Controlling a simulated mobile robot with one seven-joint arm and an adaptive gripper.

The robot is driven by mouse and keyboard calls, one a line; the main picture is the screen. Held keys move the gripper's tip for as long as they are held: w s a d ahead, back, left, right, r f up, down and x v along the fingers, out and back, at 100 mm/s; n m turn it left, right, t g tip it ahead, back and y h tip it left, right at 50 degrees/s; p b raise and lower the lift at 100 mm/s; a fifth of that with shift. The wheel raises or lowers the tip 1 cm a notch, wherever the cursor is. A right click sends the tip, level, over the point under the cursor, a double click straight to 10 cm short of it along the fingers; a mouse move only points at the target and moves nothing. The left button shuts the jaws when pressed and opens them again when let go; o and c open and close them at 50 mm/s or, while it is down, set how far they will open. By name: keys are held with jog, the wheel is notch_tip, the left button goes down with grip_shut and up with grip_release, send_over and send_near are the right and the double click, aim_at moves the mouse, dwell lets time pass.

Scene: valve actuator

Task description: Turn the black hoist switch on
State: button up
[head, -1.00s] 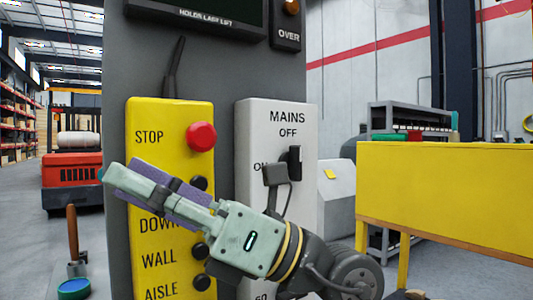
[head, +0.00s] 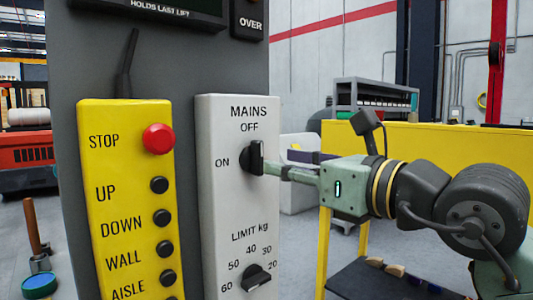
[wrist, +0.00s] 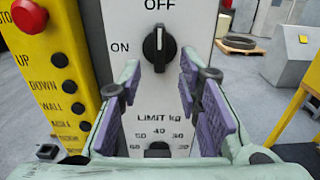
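The black hoist switch (head: 256,158) is the rotary knob on the white panel (head: 212,200) marked MAINS, with OFF above it and ON at its left. In the wrist view the switch (wrist: 158,48) stands upright, its white line pointing up at OFF. My gripper (head: 288,165) comes in from the right in the head view, its fingertips close to the knob. In the wrist view my gripper (wrist: 161,66) is open, one purple-padded finger on each side and a little below the knob. I cannot tell whether either finger touches it.
Below is a second black knob (head: 256,277) marked LIMIT kg. At left is a yellow pendant (head: 95,180) with a red stop button (head: 159,138) and several black buttons. A yellow bench (head: 440,150) stands at right behind my arm.

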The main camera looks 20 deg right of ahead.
aim_at(261, 161)
jog(key=p+x, duration=0.1)
jog(key=x, duration=0.4)
jog(key=shift+w+a, duration=0.1)
jog(key=shift+w, duration=0.1)
jog(key=shift+c, duration=0.4)
grip_shut()
